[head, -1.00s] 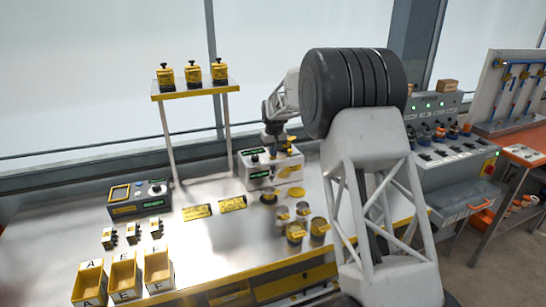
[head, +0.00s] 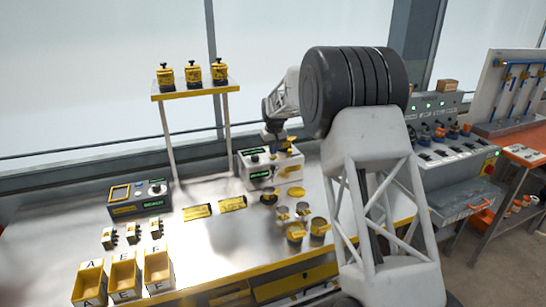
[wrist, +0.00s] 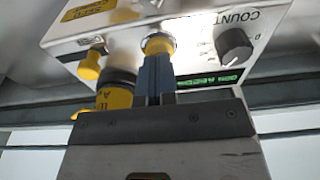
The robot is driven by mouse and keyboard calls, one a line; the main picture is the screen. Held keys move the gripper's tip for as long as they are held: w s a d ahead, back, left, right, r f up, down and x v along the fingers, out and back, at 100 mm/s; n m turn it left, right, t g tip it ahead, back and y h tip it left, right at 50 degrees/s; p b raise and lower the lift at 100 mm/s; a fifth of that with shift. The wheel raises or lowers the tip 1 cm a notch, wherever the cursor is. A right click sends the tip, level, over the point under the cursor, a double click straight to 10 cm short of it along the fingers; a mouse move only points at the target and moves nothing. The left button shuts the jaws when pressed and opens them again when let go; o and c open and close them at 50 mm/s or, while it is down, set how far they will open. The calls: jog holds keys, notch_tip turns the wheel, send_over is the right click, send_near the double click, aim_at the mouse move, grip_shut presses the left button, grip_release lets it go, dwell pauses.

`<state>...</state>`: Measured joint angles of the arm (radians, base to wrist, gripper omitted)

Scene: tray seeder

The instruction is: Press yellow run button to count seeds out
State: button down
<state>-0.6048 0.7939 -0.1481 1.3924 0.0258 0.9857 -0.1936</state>
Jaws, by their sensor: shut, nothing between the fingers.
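The counter (head: 257,177), a white box marked COUNT, stands at the back of the bench. In the wrist view the counter (wrist: 205,40) is upside down, with a dark dial (wrist: 233,46) and a green-lit display (wrist: 222,79). A round yellow button (wrist: 158,42) with a pale rim sits on its face. My gripper (wrist: 156,60) is shut and empty, its tips right at the button and overlapping its edge. I cannot tell whether the button is pushed in.
A black-and-yellow canister (wrist: 117,88) and a yellow knob (wrist: 89,66) are close beside my fingers. Several metal cups (head: 296,232) stand in front of the counter. Lettered yellow bins (head: 124,272) are at front left. A shelf (head: 196,92) holds three yellow-black bottles.

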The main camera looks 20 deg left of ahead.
notch_tip(320, 180, up, 7)
jog(key=shift+f, duration=0.15)
dwell(0.9)
jog(key=shift+d, duration=0.1)
dwell(0.4)
